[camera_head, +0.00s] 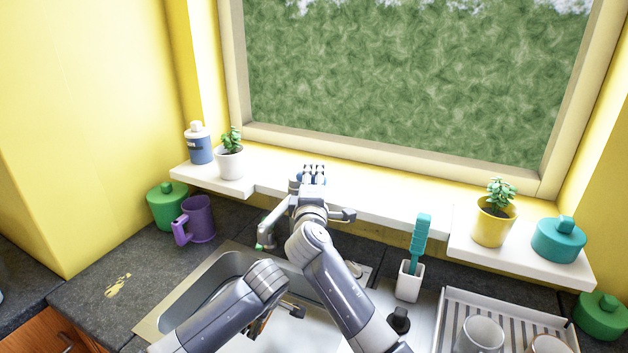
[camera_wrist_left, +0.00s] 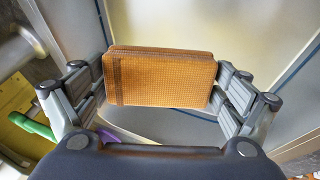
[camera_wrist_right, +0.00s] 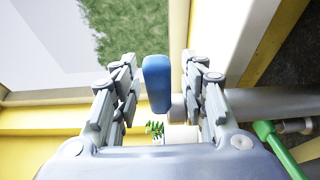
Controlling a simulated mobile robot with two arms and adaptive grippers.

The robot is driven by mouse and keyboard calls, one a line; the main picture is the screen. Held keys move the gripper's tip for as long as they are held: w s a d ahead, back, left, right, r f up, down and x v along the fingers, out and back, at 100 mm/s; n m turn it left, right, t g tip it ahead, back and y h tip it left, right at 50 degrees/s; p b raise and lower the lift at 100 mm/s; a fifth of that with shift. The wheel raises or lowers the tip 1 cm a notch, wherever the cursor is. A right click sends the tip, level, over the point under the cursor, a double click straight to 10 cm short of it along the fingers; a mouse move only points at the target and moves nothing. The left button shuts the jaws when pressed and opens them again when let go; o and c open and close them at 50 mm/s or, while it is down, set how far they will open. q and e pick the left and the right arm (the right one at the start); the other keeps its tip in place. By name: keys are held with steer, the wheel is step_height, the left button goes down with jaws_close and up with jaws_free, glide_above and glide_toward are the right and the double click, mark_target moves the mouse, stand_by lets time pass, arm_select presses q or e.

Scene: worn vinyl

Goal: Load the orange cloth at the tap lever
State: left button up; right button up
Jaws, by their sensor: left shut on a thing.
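The orange cloth (camera_wrist_left: 160,78) is a folded, textured block between the fingers of my left gripper (camera_wrist_left: 160,85), which is shut on it. In the head view this gripper (camera_head: 275,316) is low over the sink, with only a sliver of orange showing. My right gripper (camera_head: 312,172) is up by the sill, above the tap (camera_head: 266,234). In the right wrist view a blue lever-like piece (camera_wrist_right: 157,82) stands between the right fingers (camera_wrist_right: 158,75), with gaps at both sides. The fingers are open. My arm hides much of the tap in the head view.
A purple mug (camera_head: 197,220) and green pot (camera_head: 166,207) stand left of the sink (camera_head: 215,275). A brush in a white holder (camera_head: 408,282) and a dish rack (camera_head: 450,310) are right. Plants and containers stand on the sill (camera_head: 390,208); its middle is mostly clear.

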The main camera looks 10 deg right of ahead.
jaws_close()
steer(key=shift+w+d+n+y, duration=0.2)
steer(key=shift+n+y, duration=0.25)
steer(key=shift+y, duration=0.25)
steer(key=shift+w+d+n+y, duration=0.15)
steer(key=shift+n+y, duration=0.3)
steer(key=shift+y, duration=0.25)
steer(key=shift+w+n+y, duration=0.3)
steer(key=shift+n+y, duration=0.4)
steer(key=shift+y, duration=0.4)
jaws_free()
steer(key=s, duration=1.2)
steer(key=shift+d, duration=0.45)
